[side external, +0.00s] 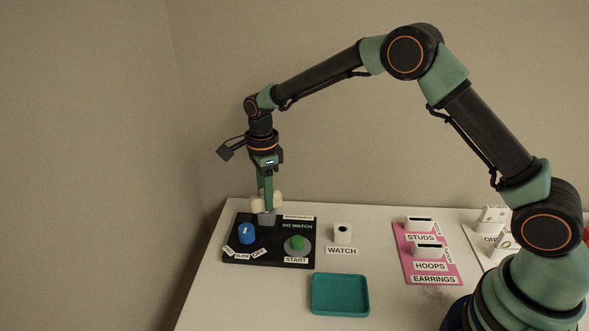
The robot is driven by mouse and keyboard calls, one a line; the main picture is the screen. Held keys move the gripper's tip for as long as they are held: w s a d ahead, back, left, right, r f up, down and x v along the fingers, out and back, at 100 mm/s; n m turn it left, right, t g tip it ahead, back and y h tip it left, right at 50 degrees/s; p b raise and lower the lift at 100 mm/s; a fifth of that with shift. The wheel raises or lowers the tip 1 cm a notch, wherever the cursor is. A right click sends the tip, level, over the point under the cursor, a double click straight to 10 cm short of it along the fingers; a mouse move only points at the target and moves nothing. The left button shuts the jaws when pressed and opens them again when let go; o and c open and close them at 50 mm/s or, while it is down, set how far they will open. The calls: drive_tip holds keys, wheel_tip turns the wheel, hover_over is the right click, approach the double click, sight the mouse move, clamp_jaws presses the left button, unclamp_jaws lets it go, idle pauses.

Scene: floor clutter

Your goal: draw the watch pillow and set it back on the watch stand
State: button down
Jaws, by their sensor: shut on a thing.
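My gripper (266,203) points down over the back of a black panel (230,245) and is shut on a cream, rounded thing that looks like the watch pillow (257,204). The pillow shows on both sides of the fingers, and its middle is hidden by them. Just below it is a grey holder (267,219) on the panel. I cannot tell whether the pillow touches this holder. A small white stand (342,234) with a dark round spot stands to the right, behind a label reading WATCH.
The panel has a blue knob (246,234), a green button (297,243) marked START, and a NO WATCH display (298,226). A teal tray (340,312) lies in front. A pink earrings board (408,262) with white holders is at right. The table between is clear.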

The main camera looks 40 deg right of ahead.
drive_tip(key=shift+r, duration=0.5)
drive_tip(key=shift+r, duration=1.8)
drive_tip(key=s+d+r, duration=0.3)
drive_tip(key=s+d, duration=0.8)
drive_tip(key=s, duration=0.3)
drive_tip(key=shift+s, duration=0.3)
drive_tip(key=shift+f, duration=0.15)
drive_tip(key=shift+f, duration=2.8)
